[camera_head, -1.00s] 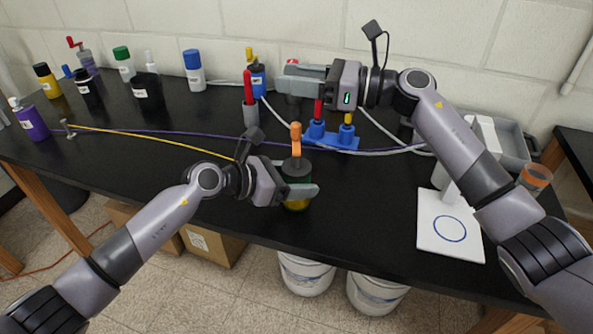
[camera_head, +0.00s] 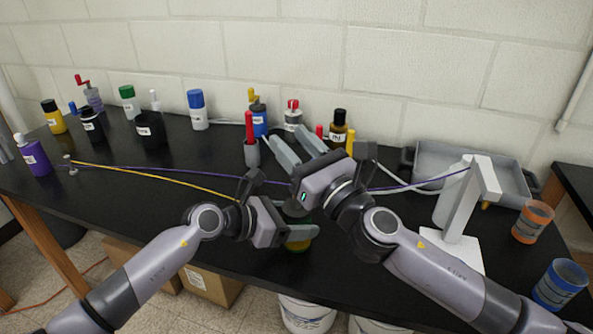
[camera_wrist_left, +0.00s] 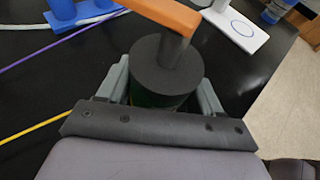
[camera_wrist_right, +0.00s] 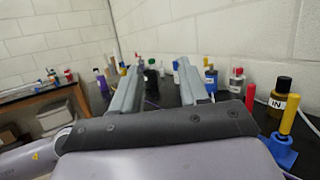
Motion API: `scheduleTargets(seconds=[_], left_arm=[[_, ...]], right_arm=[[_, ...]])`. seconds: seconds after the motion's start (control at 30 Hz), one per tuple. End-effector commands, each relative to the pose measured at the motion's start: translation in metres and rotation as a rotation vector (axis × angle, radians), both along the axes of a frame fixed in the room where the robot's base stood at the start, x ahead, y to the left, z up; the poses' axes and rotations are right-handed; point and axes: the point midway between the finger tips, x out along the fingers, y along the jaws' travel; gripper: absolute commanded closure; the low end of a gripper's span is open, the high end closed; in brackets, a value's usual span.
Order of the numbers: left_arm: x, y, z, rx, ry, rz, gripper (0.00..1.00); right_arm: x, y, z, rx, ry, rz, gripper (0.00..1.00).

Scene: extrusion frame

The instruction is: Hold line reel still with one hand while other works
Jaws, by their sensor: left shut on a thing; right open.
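The line reel is a dark, upright cylinder with an orange crank handle; yellow shows at its lower part (camera_head: 298,245). My left gripper (camera_head: 298,212) is shut around the reel's sides. The left wrist view shows the dark reel top (camera_wrist_left: 167,66) between the fingers and the orange handle (camera_wrist_left: 165,14) above it. My right gripper (camera_head: 287,137) is open and empty, above the table behind the reel, fingers pointing toward the wall. In the head view, my right wrist hides the handle. A yellow line (camera_head: 165,177) and a purple line (camera_head: 195,171) run from the left toward the reel area.
A blue holder (camera_wrist_right: 283,151) with red and yellow handles stands near my right gripper. Several bottles line the wall, including a brown one (camera_head: 339,130). A white stand (camera_head: 462,212), grey tray (camera_head: 450,158), orange jar (camera_head: 533,222) and blue jar (camera_head: 560,285) are at right.

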Motion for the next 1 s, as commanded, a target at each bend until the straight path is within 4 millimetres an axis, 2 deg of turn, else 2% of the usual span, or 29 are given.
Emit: scheduleTargets(seconds=[0.4,0.6,0.77,1.0], left_arm=[[0.0,0.0,0.0,0.0,0.0,0.0,0.69],[0.0,0.0,0.0,0.0,0.0,0.0,0.69],[0.0,0.0,0.0,0.0,0.0,0.0,0.69],[0.0,0.0,0.0,-0.001,0.0,0.0,0.69]], right_arm=[[-0.052,-0.027,-0.063,-0.06,0.201,-0.278,0.56],[-0.068,-0.036,-0.081,-0.098,0.264,-0.339,0.56],[-0.066,-0.036,-0.085,-0.107,0.278,-0.354,0.56],[-0.036,-0.028,-0.084,-0.107,0.277,-0.354,0.56]])
